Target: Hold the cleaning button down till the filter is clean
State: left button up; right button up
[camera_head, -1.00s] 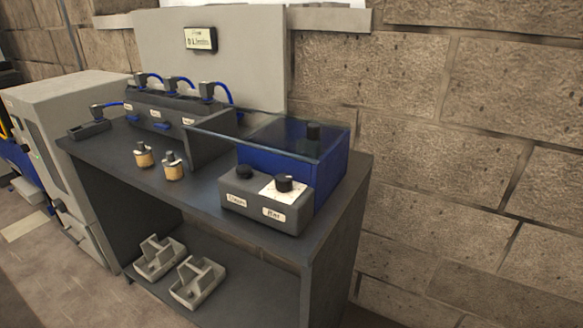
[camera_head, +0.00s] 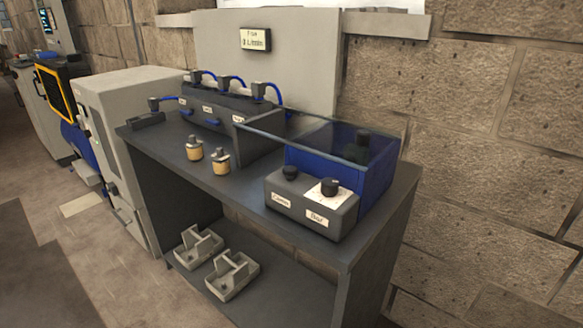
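A grey control box (camera_head: 312,208) stands at the front right of the dark bench. It has a black button (camera_head: 290,173) on its left and a black knob (camera_head: 330,187) on a white dial plate on its right. The small labels below them are too blurred to read surely. Behind it is a blue bin (camera_head: 375,180) with a clear lid and a dark round item inside, possibly the filter. Two small tan-and-grey cylinders (camera_head: 194,148) (camera_head: 220,161) stand on the bench left of the box. Neither of my grippers is in view.
The bench (camera_head: 165,145) carries a dark block with blue-cabled plugs (camera_head: 215,105). Two grey trays (camera_head: 232,275) lie on the lower shelf. A light grey cabinet (camera_head: 150,100) adjoins on the left, and a stone wall rises behind. Floor at lower left is clear.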

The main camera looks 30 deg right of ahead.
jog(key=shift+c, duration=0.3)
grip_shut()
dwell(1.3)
